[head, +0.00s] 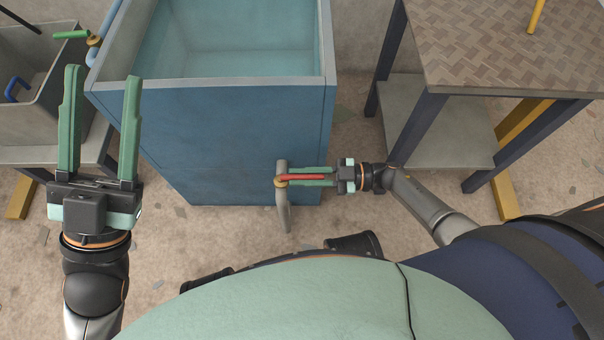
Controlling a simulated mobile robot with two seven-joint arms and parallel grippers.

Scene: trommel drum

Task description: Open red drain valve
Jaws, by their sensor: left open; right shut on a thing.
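The red drain valve handle (302,177) is a short red lever on a brass fitting (281,183), low on the front of the blue tank (220,130). The lever lies sideways, pointing right. A grey drain pipe (284,213) hangs down below the fitting. My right gripper (306,177) reaches in from the right and is shut on the red lever, with its green fingers along either side. My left gripper (103,85) is open and empty, raised at the left in front of the tank's left side.
The tank holds clear water (240,40). A green-handled valve (72,35) with a blue pipe is at its upper left, beside a grey basin (45,85). A table with a patterned top (500,50) and lower shelf stands at the right.

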